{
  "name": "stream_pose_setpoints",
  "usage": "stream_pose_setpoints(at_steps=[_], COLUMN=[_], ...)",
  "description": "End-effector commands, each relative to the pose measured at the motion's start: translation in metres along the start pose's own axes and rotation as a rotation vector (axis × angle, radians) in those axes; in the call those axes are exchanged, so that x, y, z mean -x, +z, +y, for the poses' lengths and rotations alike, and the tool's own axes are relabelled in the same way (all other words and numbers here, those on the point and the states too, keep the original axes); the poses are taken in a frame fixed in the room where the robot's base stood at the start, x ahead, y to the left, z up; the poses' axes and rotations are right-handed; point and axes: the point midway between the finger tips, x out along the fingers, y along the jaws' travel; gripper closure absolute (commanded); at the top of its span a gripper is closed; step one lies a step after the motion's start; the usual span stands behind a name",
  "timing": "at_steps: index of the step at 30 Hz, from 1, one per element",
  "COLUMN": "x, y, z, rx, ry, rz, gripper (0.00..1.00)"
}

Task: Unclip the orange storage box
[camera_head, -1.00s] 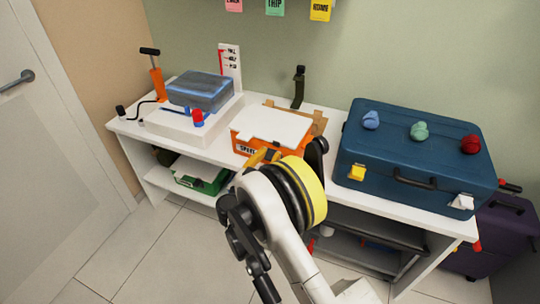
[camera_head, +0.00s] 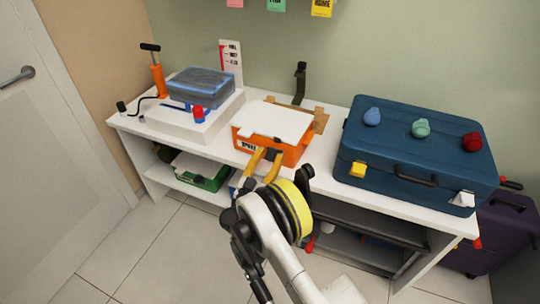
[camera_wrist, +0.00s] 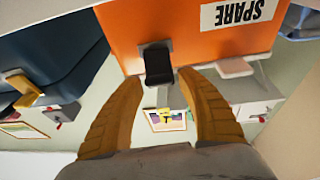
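The orange storage box (camera_head: 270,148) sits on the white bench, with a white lid (camera_head: 275,121) on top. A black clip (camera_wrist: 158,64) is on its front side, and it also shows in the head view (camera_head: 273,153). I cannot tell whether the clip is latched. A label reading SPARE (camera_wrist: 238,12) appears upside down beside it in the wrist view. My gripper (camera_head: 266,163) is in front of the box. Its two yellow fingers are apart, with the clip between and just beyond their tips in the wrist view (camera_wrist: 159,82). Nothing is held; contact cannot be told.
A blue suitcase (camera_head: 400,160) with colored knobs stands close to the right. A white unit (camera_head: 190,125) with a blue-grey bag and an orange pump (camera_head: 157,80) stand to the left. A cardboard piece (camera_head: 318,118) lies behind the box. The floor in front is clear.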

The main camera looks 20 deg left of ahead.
Motion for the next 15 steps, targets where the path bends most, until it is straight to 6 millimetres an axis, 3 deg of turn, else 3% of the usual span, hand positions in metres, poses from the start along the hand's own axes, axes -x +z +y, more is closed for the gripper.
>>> stream_pose_setpoints(at_steps=[10,15], x=[0.002,0.024], y=[-0.001,-0.001], z=[-0.001,-0.001], rx=[0.001,0.000], ry=[-0.001,-0.003], rz=[0.001,0.001], gripper=[0.48,0.48])
